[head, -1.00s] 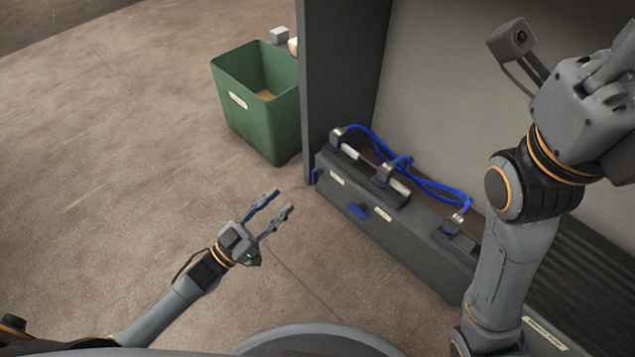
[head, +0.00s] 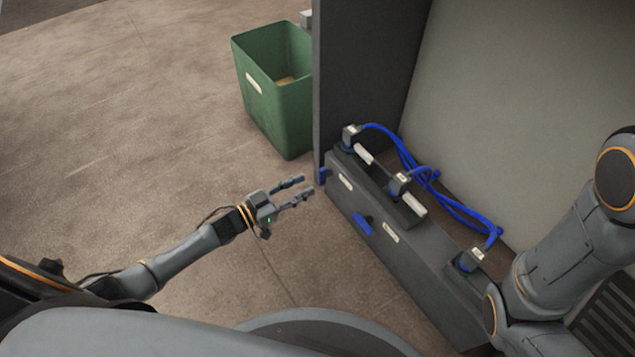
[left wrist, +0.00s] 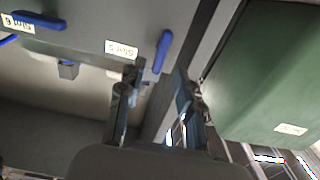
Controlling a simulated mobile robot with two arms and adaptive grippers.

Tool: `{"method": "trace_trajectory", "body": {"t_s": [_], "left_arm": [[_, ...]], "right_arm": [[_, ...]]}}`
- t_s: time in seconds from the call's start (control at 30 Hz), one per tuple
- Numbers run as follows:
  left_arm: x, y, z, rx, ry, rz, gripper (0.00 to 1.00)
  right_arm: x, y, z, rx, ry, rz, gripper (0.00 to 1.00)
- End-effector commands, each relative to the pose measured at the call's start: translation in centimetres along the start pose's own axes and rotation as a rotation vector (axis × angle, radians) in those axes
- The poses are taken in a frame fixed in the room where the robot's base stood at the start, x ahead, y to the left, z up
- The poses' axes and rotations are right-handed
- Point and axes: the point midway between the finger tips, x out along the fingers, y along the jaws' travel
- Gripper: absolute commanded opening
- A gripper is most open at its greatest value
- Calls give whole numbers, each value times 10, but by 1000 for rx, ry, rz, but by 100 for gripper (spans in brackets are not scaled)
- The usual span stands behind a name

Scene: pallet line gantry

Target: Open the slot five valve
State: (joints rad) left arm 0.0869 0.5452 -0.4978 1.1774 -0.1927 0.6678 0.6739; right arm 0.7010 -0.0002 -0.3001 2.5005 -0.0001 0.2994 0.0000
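The slot five valve handle is a blue lever (head: 322,176) at the far left end of the dark box's front. The white label beside it (head: 345,183) reads "Slot 5" in the left wrist view (left wrist: 121,49). There the blue lever (left wrist: 162,52) stands upright, slightly tilted, beyond and between my fingers. My left gripper (head: 308,185) is open and empty, its fingertips just left of the lever in the head view. In the left wrist view its two fingers (left wrist: 155,90) are apart. I cannot tell whether they touch the lever. My right gripper is out of view.
A second blue lever (head: 363,224) lies along the box by a label (head: 391,232) reading "Slot 6". A green bin (head: 280,115) stands behind, left of a dark upright panel (head: 350,70). Floor at left is clear.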

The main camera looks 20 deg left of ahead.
Motion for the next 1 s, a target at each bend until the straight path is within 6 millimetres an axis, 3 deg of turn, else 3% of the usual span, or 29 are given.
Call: {"method": "trace_trajectory", "body": {"t_s": [0.1, 0.3, 0.7, 0.87, 1.0], "left_arm": [[24, 0, 3, 2, 4, 1, 35], [48, 0, 2, 1, 1, 0, 35], [55, 0, -1, 0, 0, 0, 35], [55, 0, 0, 0, 0, 0, 2], [55, 0, 0, 0, 0, 0, 0]], "right_arm": [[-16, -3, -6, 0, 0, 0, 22], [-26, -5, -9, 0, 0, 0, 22], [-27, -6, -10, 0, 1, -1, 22], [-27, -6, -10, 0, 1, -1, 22], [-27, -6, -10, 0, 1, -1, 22]]}}
